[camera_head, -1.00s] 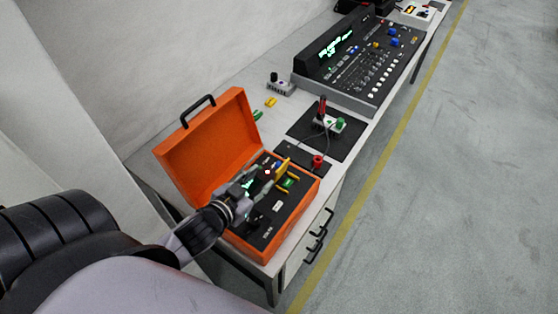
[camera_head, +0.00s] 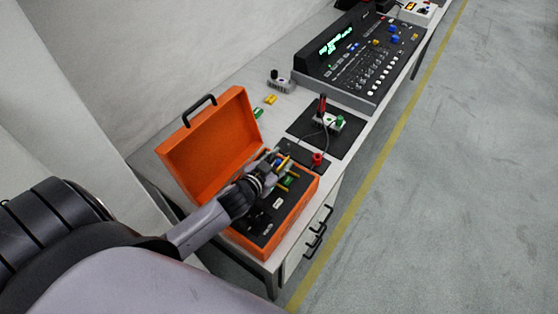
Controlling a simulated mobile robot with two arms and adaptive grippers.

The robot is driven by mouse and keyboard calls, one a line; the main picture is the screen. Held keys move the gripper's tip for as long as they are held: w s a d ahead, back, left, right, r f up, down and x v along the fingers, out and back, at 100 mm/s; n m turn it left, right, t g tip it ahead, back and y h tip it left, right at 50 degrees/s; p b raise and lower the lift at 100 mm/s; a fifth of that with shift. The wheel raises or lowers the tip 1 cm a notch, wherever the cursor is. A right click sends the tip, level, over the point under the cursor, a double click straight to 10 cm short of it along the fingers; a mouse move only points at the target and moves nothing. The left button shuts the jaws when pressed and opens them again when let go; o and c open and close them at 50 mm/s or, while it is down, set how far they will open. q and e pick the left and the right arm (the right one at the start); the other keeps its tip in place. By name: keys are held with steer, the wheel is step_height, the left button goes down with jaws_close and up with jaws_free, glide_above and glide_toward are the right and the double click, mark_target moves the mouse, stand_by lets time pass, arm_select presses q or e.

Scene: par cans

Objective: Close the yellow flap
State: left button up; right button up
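An orange case (camera_head: 217,147) stands on the bench with its lid up and a dark panel (camera_head: 261,217) inside. The yellow flap (camera_head: 284,163) is at the far right part of this panel, beside a green part (camera_head: 289,181). It seems raised, but its lower part is hidden behind my gripper, so its exact angle is unclear. My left gripper (camera_head: 274,168) reaches over the panel from the left, right at the flap; I cannot tell whether it touches it. Its fingers are small and overlap the panel parts, so their opening is unclear. My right gripper is out of view.
The upright orange lid is close to the left of my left arm. A black mat with a small device (camera_head: 328,123), a red knob (camera_head: 317,159) and a mixing console (camera_head: 361,57) stand farther along the bench. The floor at right is clear.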

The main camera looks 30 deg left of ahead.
arm_select(q)
steer(key=shift+c, duration=0.4)
jaws_close()
